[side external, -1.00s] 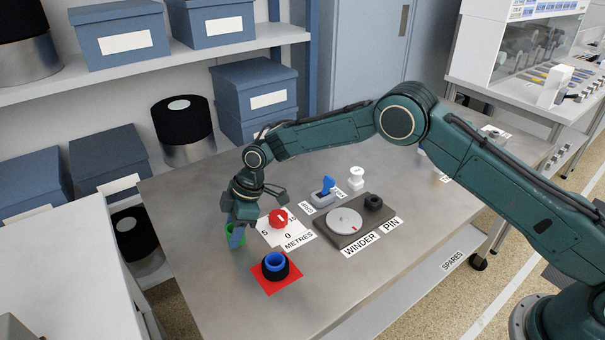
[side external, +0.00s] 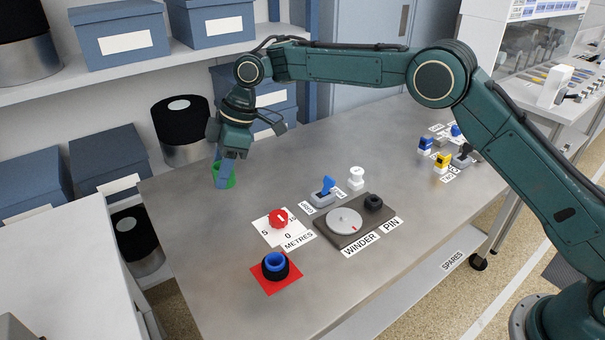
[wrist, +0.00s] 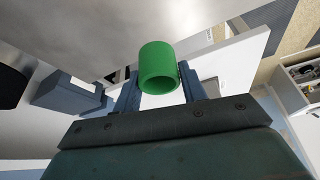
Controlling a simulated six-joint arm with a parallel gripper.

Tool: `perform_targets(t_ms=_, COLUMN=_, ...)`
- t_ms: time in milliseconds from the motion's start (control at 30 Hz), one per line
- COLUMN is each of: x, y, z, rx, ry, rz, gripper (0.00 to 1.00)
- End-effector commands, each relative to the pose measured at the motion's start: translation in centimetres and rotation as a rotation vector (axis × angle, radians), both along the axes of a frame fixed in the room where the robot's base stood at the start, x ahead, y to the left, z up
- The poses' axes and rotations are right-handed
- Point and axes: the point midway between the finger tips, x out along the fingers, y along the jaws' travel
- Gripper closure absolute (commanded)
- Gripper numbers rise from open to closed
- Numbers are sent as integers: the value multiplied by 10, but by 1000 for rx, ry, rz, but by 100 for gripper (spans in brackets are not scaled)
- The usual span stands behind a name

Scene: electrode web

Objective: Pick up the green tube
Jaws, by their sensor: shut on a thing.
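The green tube (side external: 224,178) is between the fingers of my gripper (side external: 222,172) in the side external view, and it appears raised above the left part of the table. In the wrist view the green tube (wrist: 158,66) shows its open end, with a finger of my gripper (wrist: 158,88) on each side. My gripper is shut on it. In the side view the fingers hide part of the tube.
On the metal table (side external: 320,275) a blue-cored black roll (side external: 275,266) sits on a red square. A red dial (side external: 278,218), a winder disc (side external: 344,221), a blue lever (side external: 326,188) and a white piece (side external: 356,177) stand mid-table. Small coloured parts (side external: 442,161) lie at the right.

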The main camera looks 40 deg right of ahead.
Motion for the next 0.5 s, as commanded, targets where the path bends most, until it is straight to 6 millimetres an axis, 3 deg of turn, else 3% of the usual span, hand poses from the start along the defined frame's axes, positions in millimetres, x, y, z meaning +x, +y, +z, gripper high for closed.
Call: perform_targets(t_ms=500, x=0, y=0, z=8, rx=-1, ry=-1, rz=1, gripper=80)
